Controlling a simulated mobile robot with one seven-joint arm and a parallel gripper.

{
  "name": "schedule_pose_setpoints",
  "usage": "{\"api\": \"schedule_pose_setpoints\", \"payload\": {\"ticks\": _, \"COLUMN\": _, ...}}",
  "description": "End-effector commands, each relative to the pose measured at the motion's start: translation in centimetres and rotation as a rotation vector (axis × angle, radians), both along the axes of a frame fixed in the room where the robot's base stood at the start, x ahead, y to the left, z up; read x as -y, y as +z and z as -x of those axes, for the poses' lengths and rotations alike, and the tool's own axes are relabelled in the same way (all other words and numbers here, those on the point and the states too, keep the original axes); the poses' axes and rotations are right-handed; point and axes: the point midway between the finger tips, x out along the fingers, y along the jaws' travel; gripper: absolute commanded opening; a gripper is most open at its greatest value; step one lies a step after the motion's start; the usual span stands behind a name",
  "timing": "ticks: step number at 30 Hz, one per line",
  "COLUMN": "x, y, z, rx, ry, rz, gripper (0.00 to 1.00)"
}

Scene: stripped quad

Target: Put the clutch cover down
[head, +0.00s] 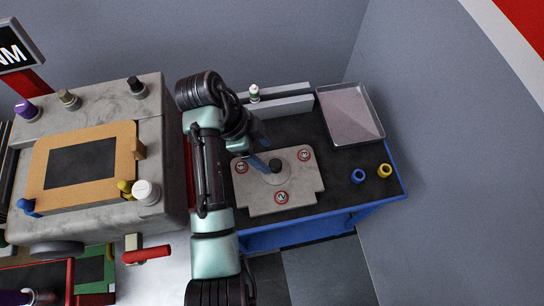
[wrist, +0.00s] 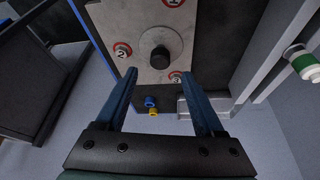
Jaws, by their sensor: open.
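The clutch cover (head: 259,197) appears to be the flat grey plate with red-ringed number marks and a black knob in its middle. It lies flat on the dark top of the blue bench (head: 345,157). In the wrist view the cover (wrist: 140,35) and its knob (wrist: 160,58) show beyond my fingertips. My gripper (head: 268,158) is over the cover's upper middle, with its blue fingers apart. In the wrist view my gripper (wrist: 157,76) is open and empty, its tips a little short of the knob. The head view does not clearly show the gap between fingers and knob.
A metal tray (head: 350,113) lies at the bench's back right. A blue ring (head: 358,176) and a yellow ring (head: 384,170) stand at the right. Grey rails (head: 286,107) and a green-and-white bottle (head: 254,93) are behind. A grey machine (head: 165,115) stands at the left.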

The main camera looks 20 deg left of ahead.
Motion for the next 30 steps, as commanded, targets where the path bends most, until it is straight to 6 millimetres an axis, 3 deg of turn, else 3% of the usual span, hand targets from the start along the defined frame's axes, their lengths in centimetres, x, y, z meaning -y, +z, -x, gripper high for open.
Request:
{"api": "schedule_pose_setpoints", "payload": {"ticks": 6, "x": -1.3, "y": 3.7, "z": 0.5, "rx": 0.001, "ry": 0.001, "rz": 0.001, "gripper": 0.70}}
{"api": "schedule_pose_setpoints", "payload": {"ticks": 18, "x": -1.6, "y": 4.3, "z": 0.6, "rx": 0.001, "ry": 0.000, "rz": 0.000, "gripper": 0.70}}
{"api": "schedule_pose_setpoints", "payload": {"ticks": 22, "x": -1.6, "y": 5.8, "z": -1.6, "rx": 0.066, "ry": 0.060, "rz": -0.047, "gripper": 0.70}}
{"api": "schedule_pose_setpoints", "payload": {"ticks": 23, "x": -1.6, "y": 6.6, "z": -2.7, "rx": 0.102, "ry": 0.093, "rz": -0.070, "gripper": 0.70}}
{"api": "schedule_pose_setpoints", "payload": {"ticks": 26, "x": -1.1, "y": 11.9, "z": -8.0, "rx": 0.306, "ry": 0.264, "rz": -0.138, "gripper": 0.70}}
{"api": "schedule_pose_setpoints", "payload": {"ticks": 29, "x": 0.6, "y": 20.3, "z": -12.9, "rx": 0.594, "ry": 0.463, "rz": -0.128, "gripper": 0.70}}
{"api": "schedule_pose_setpoints", "payload": {"ticks": 30, "x": 1.5, "y": 24.2, "z": -14.2, "rx": 0.713, "ry": 0.535, "rz": -0.092, "gripper": 0.70}}
